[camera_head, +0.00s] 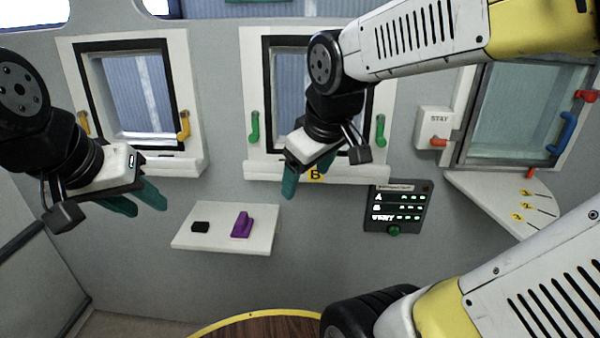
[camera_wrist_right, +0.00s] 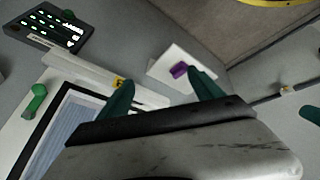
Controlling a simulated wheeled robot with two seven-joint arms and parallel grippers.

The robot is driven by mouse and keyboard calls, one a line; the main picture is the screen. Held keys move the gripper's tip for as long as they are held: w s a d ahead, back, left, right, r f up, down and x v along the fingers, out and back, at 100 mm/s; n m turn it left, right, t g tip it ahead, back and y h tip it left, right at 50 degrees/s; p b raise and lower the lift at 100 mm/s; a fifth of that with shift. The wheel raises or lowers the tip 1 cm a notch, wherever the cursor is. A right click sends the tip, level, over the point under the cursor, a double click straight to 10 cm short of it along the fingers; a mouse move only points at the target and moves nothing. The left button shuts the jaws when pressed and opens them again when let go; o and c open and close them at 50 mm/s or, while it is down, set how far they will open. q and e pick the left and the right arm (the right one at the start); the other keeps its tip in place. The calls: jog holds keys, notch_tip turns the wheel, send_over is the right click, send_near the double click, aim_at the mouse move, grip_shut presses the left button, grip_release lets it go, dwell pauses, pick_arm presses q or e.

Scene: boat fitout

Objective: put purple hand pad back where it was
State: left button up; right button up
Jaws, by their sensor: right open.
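My right gripper (camera_head: 309,180) is open and empty, in front of the middle window's lower edge, above and to the right of the pad. My left gripper (camera_head: 151,208) looks open and empty, with its fingers apart, left of the shelf and a little above it. Neither gripper touches the pad.
The middle window (camera_head: 255,80) and left window (camera_head: 80,65) have handles at their sides. A dark panel (camera_head: 412,187) with green lights is right of the shelf. A "STAY" box (camera_head: 434,122) and hatch (camera_head: 515,115) are at right. A round wooden table (camera_head: 260,328) is below.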

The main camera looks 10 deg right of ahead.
jog(key=s+m, duration=0.1)
jog(key=m, duration=0.1)
jog(key=s+r+m+y, duration=0.1)
jog(key=s+m, duration=0.1)
jog(key=s+m+t, duration=0.1)
jog(key=shift+s+r+m, duration=0.2)
jog(key=shift+r+m, duration=0.05)
jog(key=shift+m, duration=0.15)
jog(key=shift+d, duration=0.1)
